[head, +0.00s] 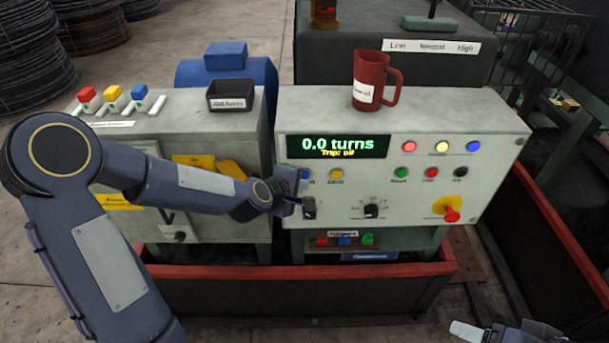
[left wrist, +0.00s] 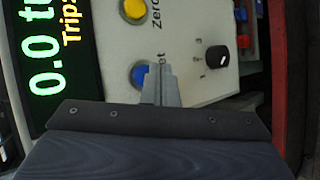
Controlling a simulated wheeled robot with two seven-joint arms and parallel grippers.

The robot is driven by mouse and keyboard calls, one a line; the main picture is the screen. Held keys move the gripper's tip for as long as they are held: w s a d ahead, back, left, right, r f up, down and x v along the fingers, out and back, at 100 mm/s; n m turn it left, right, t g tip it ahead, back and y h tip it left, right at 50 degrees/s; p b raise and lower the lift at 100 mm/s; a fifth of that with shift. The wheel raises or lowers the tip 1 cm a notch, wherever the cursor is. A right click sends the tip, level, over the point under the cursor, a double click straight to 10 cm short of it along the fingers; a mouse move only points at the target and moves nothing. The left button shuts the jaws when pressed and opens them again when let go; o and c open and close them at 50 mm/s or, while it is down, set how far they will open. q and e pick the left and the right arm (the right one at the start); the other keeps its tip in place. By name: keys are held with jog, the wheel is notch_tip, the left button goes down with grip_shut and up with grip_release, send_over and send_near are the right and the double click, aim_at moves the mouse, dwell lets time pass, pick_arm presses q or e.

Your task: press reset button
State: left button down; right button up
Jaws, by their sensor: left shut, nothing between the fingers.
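The blue button (head: 304,173) is at the left end of the button row under the display on the control panel. Its label is mostly covered; in the left wrist view, the blue button (left wrist: 140,75) has a label ending in "et" beside it. My left gripper (head: 291,199) is shut and empty in front of the panel's left edge, just below the blue button. In the left wrist view its fingers (left wrist: 160,85) overlap the button's edge and label; I cannot tell whether they touch. My right gripper (head: 490,331) is partly in view at the bottom right, its jaws unclear.
A yellow button (head: 336,173) labelled Zero sits beside the blue one. A black knob (head: 309,207) is close below the left fingers. The display (head: 338,146) reads "0.0 turns". A red mug (head: 372,79) stands on top; a red emergency button (head: 451,214) is at right.

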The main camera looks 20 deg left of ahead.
pick_arm(q)
jog(key=shift+w+a, duration=0.1)
jog(key=shift+w, duration=0.3)
jog(key=shift+w+a+b, duration=0.15)
jog(key=shift+w+b, duration=0.15)
jog(key=shift+w, duration=0.1)
dwell(0.9)
jog(key=shift+s, duration=0.1)
jog(key=shift+s+d+b, duration=0.25)
jog(key=shift+s+b, duration=0.15)
jog(key=shift+s, duration=0.3)
jog(key=s, duration=0.2)
jog(key=s+d+b, duration=0.1)
jog(key=s, duration=0.1)
jog(key=shift+s+d, duration=0.2)
jog(key=shift+s, duration=0.2)
